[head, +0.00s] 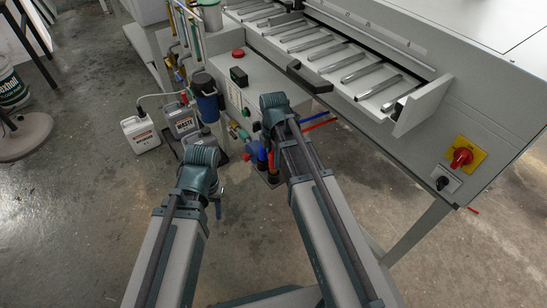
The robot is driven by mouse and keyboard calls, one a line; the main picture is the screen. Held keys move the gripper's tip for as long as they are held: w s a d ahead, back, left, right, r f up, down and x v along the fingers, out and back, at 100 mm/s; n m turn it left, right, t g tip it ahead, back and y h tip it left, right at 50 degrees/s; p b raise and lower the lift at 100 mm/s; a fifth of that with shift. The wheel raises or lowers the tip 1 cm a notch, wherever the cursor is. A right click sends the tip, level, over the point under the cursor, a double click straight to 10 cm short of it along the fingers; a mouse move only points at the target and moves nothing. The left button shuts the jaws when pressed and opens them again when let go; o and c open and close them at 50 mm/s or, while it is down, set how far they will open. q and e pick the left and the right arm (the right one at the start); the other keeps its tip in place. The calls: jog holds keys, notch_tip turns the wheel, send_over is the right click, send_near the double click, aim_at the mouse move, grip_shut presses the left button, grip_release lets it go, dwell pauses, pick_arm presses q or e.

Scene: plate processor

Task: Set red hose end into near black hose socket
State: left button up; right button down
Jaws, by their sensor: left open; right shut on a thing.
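A red hose (321,125) runs out to the right from behind my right arm, beside a blue hose (314,116). Short upright red and blue pieces (262,156) show just left of that arm, above a dark black socket part (271,178). My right gripper (251,150) is mostly hidden below its arm, close to these pieces, and is shut on the red hose end. The exact contact, and whether the end is in or above the socket, cannot be made out. My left gripper (217,206) hangs below its wrist, open, over the floor and apart from the hoses.
A grey waste jug (183,123) and a white jug (140,134) stand on the floor at the left. A blue filter canister (206,100) hangs by the machine's front. The processor (440,110) fills the upper right. Floor is clear at lower left.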

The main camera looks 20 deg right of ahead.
jog(key=shift+f+b, duration=0.9)
jog(key=shift+f, duration=0.15)
grip_release()
notch_tip(320, 180, up, 6)
jog(key=p, duration=0.6)
jog(key=shift+r, duration=0.1)
dwell(0.3)
